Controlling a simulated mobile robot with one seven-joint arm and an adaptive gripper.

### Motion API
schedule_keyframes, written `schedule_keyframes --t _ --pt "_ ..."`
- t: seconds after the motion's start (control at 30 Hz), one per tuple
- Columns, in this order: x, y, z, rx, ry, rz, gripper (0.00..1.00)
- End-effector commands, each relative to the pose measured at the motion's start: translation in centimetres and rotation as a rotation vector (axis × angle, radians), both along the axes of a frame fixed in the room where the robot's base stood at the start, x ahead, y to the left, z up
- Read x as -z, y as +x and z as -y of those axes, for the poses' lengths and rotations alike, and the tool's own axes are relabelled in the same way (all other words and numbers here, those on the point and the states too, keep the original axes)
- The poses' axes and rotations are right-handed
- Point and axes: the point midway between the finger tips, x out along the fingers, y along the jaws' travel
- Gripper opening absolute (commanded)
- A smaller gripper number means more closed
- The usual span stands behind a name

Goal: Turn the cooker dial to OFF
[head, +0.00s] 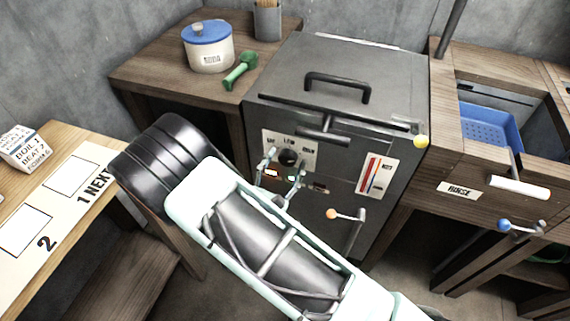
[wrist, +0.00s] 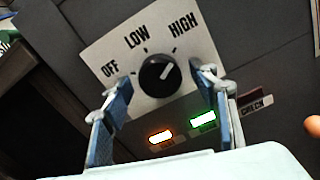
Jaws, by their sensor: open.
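The cooker dial (wrist: 157,76) is a round black knob on a white plate marked OFF, LOW and HIGH. Its white pointer mark is turned up and right, toward HIGH. In the head view the dial (head: 288,158) is on the front of the grey cooker (head: 337,72). My gripper (wrist: 165,84) is open, with one blue-padded finger on each side of the dial in the wrist view. The fingers look apart from the knob; their exact depth from the panel is hard to tell. The gripper also shows before the panel in the head view (head: 286,164).
An orange light (wrist: 161,136) and a green light (wrist: 203,119) glow below the dial. A yellow-tipped handle (head: 421,141) sticks out at the cooker's upper right.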

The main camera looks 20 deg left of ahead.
Motion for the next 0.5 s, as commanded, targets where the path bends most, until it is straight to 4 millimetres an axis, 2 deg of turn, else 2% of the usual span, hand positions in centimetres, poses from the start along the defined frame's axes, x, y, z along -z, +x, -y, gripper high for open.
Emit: schedule_keyframes --t 0.23,0.5 --pt "-0.02 0.07 0.01 0.0 0.0 0.0 0.55" --pt "-0.03 0.05 0.02 0.0 0.0 0.0 0.25"
